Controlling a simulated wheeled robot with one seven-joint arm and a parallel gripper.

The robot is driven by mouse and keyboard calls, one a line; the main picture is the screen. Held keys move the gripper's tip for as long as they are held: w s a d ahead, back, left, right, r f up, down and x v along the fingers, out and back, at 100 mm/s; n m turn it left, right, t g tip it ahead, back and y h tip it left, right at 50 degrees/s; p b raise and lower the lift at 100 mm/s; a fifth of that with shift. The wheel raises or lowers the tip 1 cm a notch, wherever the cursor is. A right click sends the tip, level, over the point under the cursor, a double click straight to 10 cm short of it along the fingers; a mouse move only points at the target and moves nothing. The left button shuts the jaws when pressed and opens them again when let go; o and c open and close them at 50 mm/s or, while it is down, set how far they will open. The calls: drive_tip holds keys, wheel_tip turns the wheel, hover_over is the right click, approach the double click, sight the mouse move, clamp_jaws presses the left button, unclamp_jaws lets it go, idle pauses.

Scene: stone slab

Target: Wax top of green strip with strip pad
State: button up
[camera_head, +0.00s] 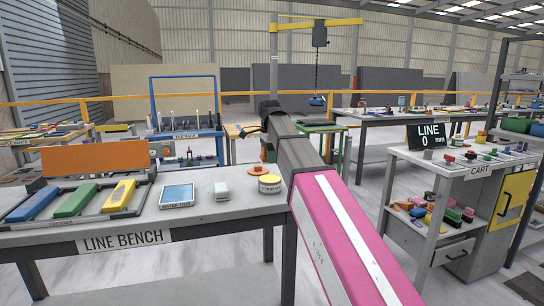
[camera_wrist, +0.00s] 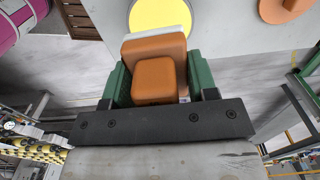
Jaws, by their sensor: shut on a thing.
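My gripper (camera_wrist: 160,80) shows in the wrist view, its green fingers shut on an orange strip pad (camera_wrist: 154,84) with a pale layer along its far edge. The round yellow top of a tin (camera_wrist: 160,12) lies just beyond the pad; I cannot tell whether they touch. In the head view the tin (camera_head: 270,184) stands on the bench near my arm. The green strip (camera_head: 77,200) lies in a dark tray (camera_head: 140,206) at the bench's left, between a blue strip (camera_head: 35,203) and a yellow strip (camera_head: 119,196). I cannot make out my gripper there.
A tablet (camera_head: 178,195) and a small pale green and white block (camera_head: 221,191) lie between tray and tin. An orange disc (camera_head: 257,170) lies behind the tin. An orange panel (camera_head: 95,157) stands behind the tray. A loaded cart (camera_head: 464,181) stands at right, across open floor.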

sight(270, 179)
drive_tip(key=shift+f, duration=3)
drive_tip(key=shift+f, duration=0.55)
drive_tip(key=shift+r, duration=0.1)
drive_tip(key=shift+r, duration=3.45)
